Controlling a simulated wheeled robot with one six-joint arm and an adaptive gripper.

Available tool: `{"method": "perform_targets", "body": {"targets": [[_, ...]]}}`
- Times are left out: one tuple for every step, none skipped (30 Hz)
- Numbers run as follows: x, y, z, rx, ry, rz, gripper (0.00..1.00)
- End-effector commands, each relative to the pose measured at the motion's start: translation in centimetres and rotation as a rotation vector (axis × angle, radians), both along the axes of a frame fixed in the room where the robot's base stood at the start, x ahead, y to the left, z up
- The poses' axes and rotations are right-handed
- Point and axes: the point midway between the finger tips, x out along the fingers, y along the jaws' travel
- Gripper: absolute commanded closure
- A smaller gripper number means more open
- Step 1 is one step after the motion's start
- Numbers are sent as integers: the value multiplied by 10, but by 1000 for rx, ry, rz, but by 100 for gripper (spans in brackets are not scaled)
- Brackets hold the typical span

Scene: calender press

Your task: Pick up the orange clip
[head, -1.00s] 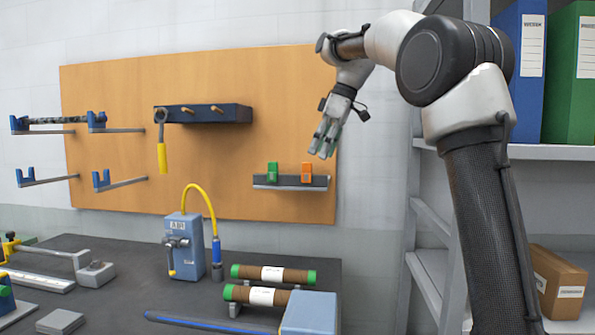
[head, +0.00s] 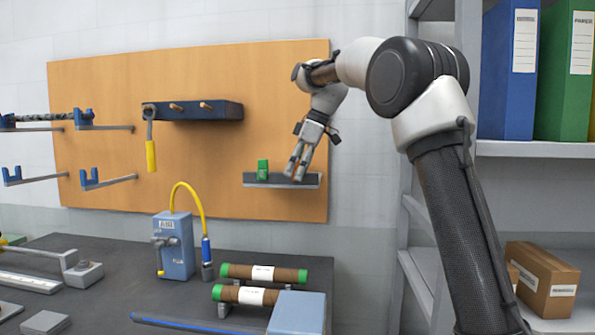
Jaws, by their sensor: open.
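The ledge (head: 257,183) is fixed low on the orange pegboard's right side. A green clip (head: 263,169) stands upright at the ledge's left end. My gripper (head: 294,176) is open and points down in front of the ledge's right half. I cannot tell whether its fingers touch the orange clip or are around it.
A dark peg rack (head: 213,111) with a yellow-handled tool (head: 151,156) hangs on the pegboard (head: 110,95). A blue air box (head: 174,246) and two green-capped rolls (head: 236,272) are on the dark bench below. Shelving with binders (head: 507,70) stands at right.

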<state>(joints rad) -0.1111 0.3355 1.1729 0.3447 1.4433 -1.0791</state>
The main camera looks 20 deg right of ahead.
Motion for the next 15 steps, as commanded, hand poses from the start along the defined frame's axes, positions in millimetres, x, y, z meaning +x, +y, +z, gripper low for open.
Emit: {"method": "perform_targets", "body": {"targets": [[0, 0, 0, 0, 0, 0, 40], [0, 0, 0, 0, 0, 0, 44], [0, 0, 0, 0, 0, 0, 51], [0, 0, 0, 0, 0, 0, 57], [0, 0, 0, 0, 0, 0, 62], [0, 0, 0, 0, 0, 0, 69], [0, 0, 0, 0, 0, -1, 75], [0, 0, 0, 0, 0, -1, 79], [0, 0, 0, 0, 0, -1, 79], [0, 0, 0, 0, 0, -1, 79], [0, 0, 0, 0, 0, -1, 79], [0, 0, 0, 0, 0, -1, 79], [0, 0, 0, 0, 0, -1, 79], [0, 0, 0, 0, 0, -1, 79], [0, 0, 0, 0, 0, -1, 79]]}}
